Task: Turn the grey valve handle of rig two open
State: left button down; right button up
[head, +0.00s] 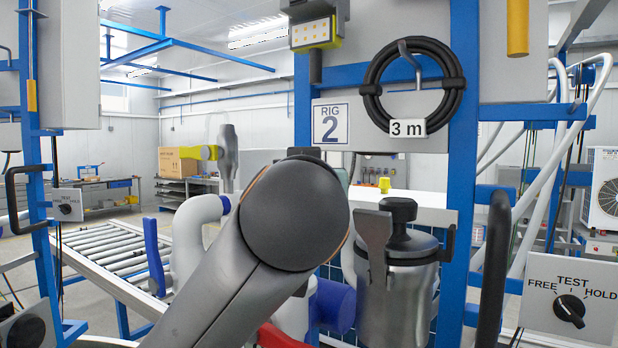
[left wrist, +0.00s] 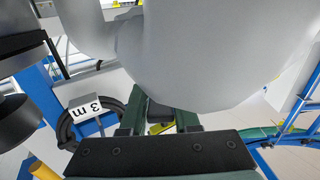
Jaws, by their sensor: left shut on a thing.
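The sign of rig two (head: 331,123) hangs on the blue frame in the head view. A grey paddle-shaped handle (head: 375,240) stands upright in front of a metal canister (head: 410,285). Another grey upright handle (head: 228,155) shows left of my arm, beside a yellow part. My left arm crosses the middle of the head view and hides its gripper there. In the left wrist view my left gripper (left wrist: 159,119) is shut on a dark grey piece (left wrist: 160,112) between its fingers, apparently the valve handle, mostly hidden. A large pale grey rounded body fills the top. My right gripper is out of view.
A coiled black hose (head: 414,80) with a 3 m tag hangs above the canister. A selector panel (head: 570,300) marked FREE, TEST, HOLD is at the right. Blue posts (head: 462,130) stand close around. A roller conveyor (head: 110,258) runs behind at the left.

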pick_arm(q)
jog(key=shift+r, duration=0.15)
jog(key=c, duration=0.6)
grip_release()
jog(key=shift+c, duration=0.2)
jog(key=s+b, duration=0.1)
jog(key=s, duration=0.2)
jog(key=s+b, duration=0.1)
jog(key=s, duration=0.2)
jog(key=shift+s+a, duration=0.2)
jog(key=shift+s, duration=0.15)
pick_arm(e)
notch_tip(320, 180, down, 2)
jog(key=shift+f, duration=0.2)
pick_arm(q)
jog(key=shift+s, duration=0.45)
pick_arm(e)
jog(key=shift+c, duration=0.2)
